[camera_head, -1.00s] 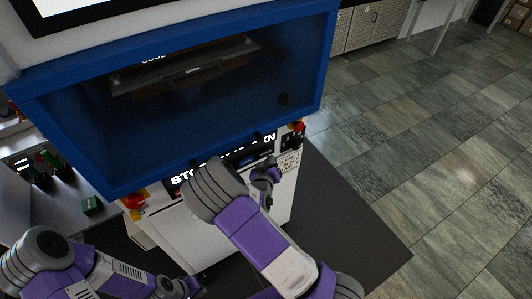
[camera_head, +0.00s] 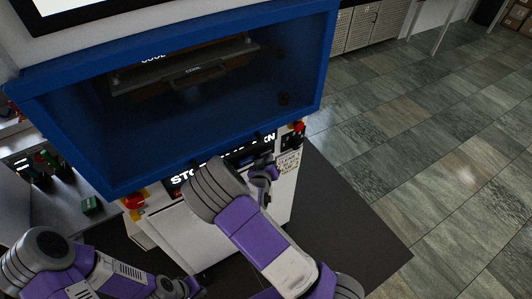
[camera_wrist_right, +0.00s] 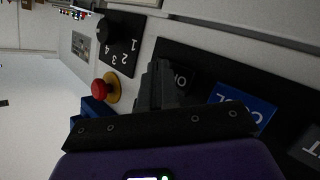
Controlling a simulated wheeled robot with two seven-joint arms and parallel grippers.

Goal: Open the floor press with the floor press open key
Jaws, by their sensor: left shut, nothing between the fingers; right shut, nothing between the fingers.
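The floor press has a blue frame (camera_head: 75,160) around a dark chamber with a plate and handle inside. Below it, a dark key strip (camera_head: 182,181) on the white front shows "STO" at left and "EN" at right; my right arm hides its middle. My right gripper (camera_head: 262,162) is shut and empty at the strip's right part. In the right wrist view its fingers (camera_wrist_right: 158,68) cover part of a dark key (camera_wrist_right: 184,80) with partly legible letters, beside a blue "COOL" key (camera_wrist_right: 240,106). Contact cannot be told.
A red stop button (camera_wrist_right: 99,86) on a yellow base and a black numbered dial (camera_wrist_right: 117,42) lie beside the strip. Another red button (camera_head: 134,201) is at the press's left corner. A grey bench (camera_head: 62,207) stands left. Tiled floor at right is free.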

